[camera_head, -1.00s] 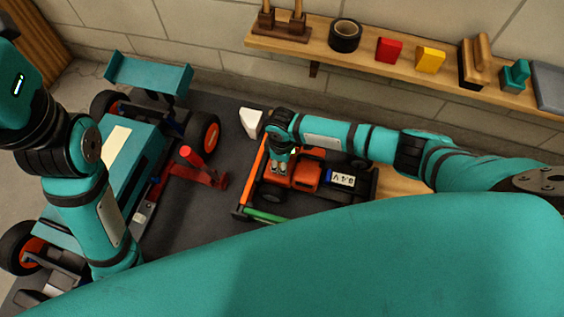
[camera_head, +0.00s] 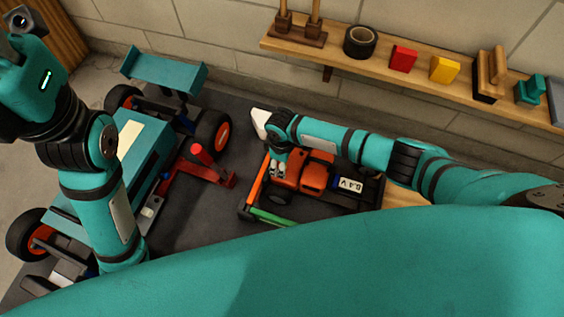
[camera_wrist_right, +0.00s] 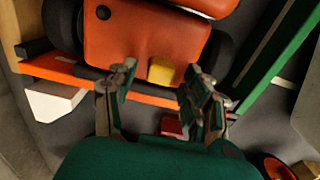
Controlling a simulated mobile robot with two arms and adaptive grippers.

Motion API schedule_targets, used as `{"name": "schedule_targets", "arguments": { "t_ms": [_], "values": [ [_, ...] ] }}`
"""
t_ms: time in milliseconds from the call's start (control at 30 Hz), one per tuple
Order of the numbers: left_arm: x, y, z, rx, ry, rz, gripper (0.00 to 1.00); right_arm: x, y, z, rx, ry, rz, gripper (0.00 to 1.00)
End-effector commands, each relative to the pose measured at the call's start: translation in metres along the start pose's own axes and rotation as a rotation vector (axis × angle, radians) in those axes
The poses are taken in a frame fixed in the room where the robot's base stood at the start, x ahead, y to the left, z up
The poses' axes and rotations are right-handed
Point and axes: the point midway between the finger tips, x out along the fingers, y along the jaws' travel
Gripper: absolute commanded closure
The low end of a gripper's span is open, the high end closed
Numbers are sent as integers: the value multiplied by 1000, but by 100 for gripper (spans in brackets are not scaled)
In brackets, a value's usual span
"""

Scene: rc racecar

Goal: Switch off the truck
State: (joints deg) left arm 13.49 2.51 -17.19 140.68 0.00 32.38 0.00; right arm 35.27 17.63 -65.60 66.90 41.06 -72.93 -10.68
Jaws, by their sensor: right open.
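The orange truck (camera_head: 317,176) sits on the dark work surface in the middle of the head view, with a battery marked 8.4 V (camera_head: 350,184) on its rear. In the right wrist view its orange body (camera_wrist_right: 140,45) fills the top, with a yellow block-like part (camera_wrist_right: 161,71) near its lower edge. My right gripper (camera_wrist_right: 152,85) is open, its fingers on either side of and just short of the yellow part. In the head view the right gripper (camera_head: 279,167) is over the truck's front end. My left arm is raised at the left; its fingers are not visible.
A larger teal racecar (camera_head: 150,160) stands to the left, with a red tool-like stand (camera_head: 205,165) beside it. Orange and green bars (camera_head: 270,216) border the truck. A wall shelf (camera_head: 380,52) holds tape, red and yellow blocks.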

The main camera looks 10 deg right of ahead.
Motion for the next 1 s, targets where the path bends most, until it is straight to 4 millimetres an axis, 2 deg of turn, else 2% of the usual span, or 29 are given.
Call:
{"name": "schedule_targets", "arguments": {
  "t_ms": [133, 267, 500, 700, 833, 1000],
  "values": [
    [1, 0, -1, 2, 4, 3, 60, -4, 0, 0, 0, 1, 0, 50],
    [1, 0, -1, 1, 3, 2, 60, -21, 1, -1, -2, 2, 1, 50],
    [0, 0, 0, 0, 2, 1, 60, -73, 1, -1, -2, 4, 1, 50],
    [0, 0, 0, 0, 1, 1, 60, -106, 1, -1, -1, 2, 2, 50],
    [0, 0, 0, 0, 1, 1, 60, -117, 0, 0, 0, 1, 0, 50],
    [0, 0, 0, 0, 1, 1, 60, -120, 0, 0, 0, 0, 0, 50]
  ]
}}
